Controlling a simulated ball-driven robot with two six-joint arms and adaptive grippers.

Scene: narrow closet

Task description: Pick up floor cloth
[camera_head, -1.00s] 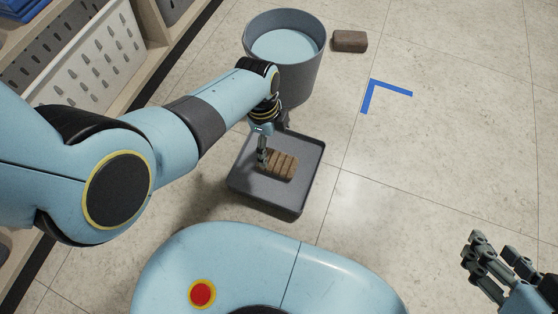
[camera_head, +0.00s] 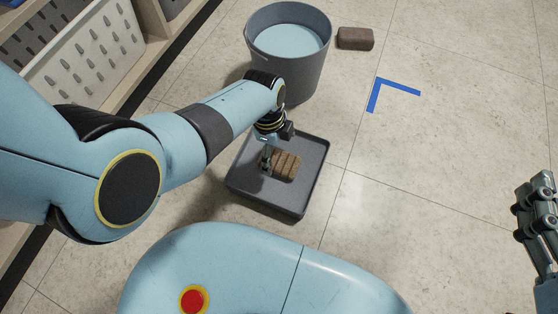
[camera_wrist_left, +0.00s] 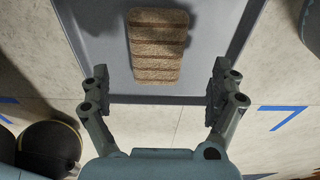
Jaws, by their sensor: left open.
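A brown ribbed, folded-looking piece (camera_head: 286,164), which I take for the floor cloth, lies in a shallow grey tray (camera_head: 262,198) on the floor. My left gripper (camera_head: 267,160) points down over the tray at the cloth's left side in the head view. In the left wrist view, the cloth (camera_wrist_left: 158,48) lies ahead between the widely spread, empty fingers of the left gripper (camera_wrist_left: 160,78). I cannot tell the exact height of the fingertips above it. My right gripper (camera_head: 536,205) is at the right edge, partly cut off, away from the tray.
A grey bucket (camera_head: 318,75) with pale blue liquid stands behind the tray. A plain brown block (camera_head: 355,38) lies beside it. Shelving with a white basket (camera_head: 85,55) lines the left. Blue corner tape (camera_head: 398,88) marks clear floor on the right.

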